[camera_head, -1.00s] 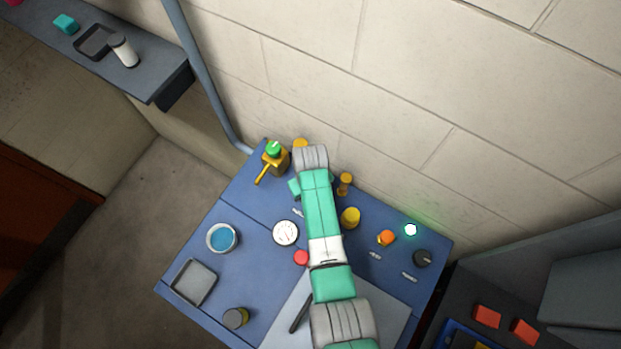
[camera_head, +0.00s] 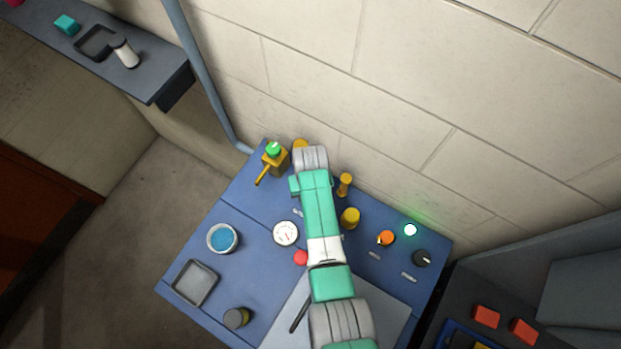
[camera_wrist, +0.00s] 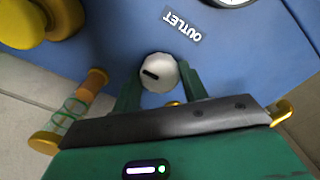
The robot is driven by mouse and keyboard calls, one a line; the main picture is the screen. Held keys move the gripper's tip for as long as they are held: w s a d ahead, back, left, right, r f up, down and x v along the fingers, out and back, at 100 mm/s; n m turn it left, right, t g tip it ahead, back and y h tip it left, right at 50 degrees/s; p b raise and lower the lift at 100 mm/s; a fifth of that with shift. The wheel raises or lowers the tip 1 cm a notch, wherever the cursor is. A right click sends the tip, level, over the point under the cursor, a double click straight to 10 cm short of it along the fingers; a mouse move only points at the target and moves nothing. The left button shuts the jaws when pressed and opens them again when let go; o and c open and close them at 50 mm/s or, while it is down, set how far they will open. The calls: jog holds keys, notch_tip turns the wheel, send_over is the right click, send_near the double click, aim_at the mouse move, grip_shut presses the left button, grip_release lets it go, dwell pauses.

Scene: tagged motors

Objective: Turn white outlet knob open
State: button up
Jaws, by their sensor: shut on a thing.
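The white outlet knob (camera_wrist: 157,70) shows in the wrist view, a round white cap with a dark slot-like mark that lies slanted. My gripper (camera_wrist: 161,80) has its two green fingers on either side of the knob, shut on it. The white "OUTLET" label (camera_wrist: 182,26) is on the blue panel just beyond the knob, upside down in this view. In the head view my arm covers the knob and the fingertips.
A round white gauge (camera_head: 286,233) is beside my arm on the blue bench (camera_head: 225,212). A yellow knob (camera_head: 349,217), an orange knob (camera_head: 386,238) and a glowing lamp (camera_head: 410,230) are to the right. A yellow valve with a green top (camera_head: 274,151) stands left.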

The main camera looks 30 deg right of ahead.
jog(key=o, duration=1)
notch_tip(320, 180, up, 8)
jog(key=shift+f+p, duration=0.1)
jog(key=shift+p, duration=0.25)
